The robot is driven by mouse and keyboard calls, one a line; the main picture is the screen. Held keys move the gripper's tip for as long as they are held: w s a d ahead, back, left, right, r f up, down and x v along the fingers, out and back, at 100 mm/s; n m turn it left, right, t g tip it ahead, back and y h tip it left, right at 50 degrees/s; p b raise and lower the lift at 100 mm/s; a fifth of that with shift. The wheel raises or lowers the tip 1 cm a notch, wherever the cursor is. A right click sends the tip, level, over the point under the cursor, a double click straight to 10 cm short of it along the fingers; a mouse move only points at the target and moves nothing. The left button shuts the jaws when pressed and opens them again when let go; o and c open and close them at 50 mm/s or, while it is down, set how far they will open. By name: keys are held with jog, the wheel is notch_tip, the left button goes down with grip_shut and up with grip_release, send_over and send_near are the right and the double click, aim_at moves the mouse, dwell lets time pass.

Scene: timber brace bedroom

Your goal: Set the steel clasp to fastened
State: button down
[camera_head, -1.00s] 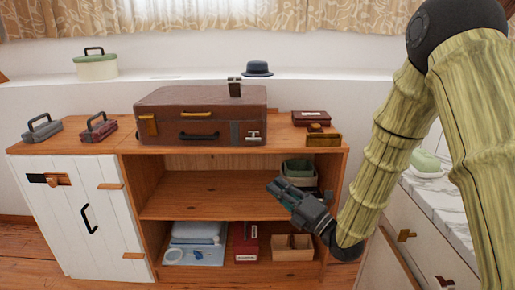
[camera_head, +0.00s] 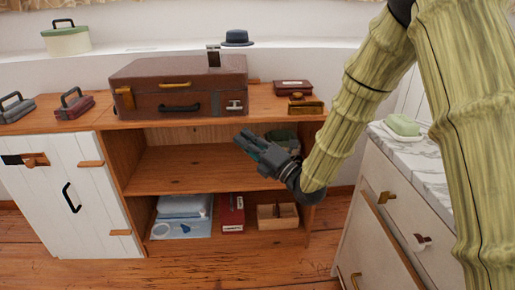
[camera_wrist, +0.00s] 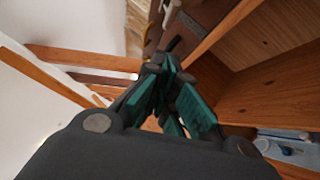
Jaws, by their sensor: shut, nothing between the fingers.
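The brown suitcase (camera_head: 150,75) lies on the wooden cabinet top, lid down. A grey metal strap (camera_head: 213,56) stands upright at its lid's front edge. A small silvery T-shaped fitting (camera_head: 234,105) sits on its front face at the right; these look like the steel clasp's parts, apart from each other. My gripper (camera_head: 243,140) is shut and empty, below and in front of the suitcase's right end, before the open shelf. Its fingers (camera_wrist: 165,82) also show in the wrist view.
A dark red box (camera_head: 292,87) and a brass-coloured box (camera_head: 306,105) sit right of the suitcase. A marble-topped drawer unit (camera_head: 415,155) stands at the right. A blue hat (camera_head: 237,38) rests on the ledge behind.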

aim_at(235, 107)
jog(key=w+a+r+b, duration=0.1)
jog(key=w+a+r, duration=0.1)
jog(key=w, duration=0.4)
jog(key=shift+a+r, duration=0.2)
jog(key=shift+r, duration=0.25)
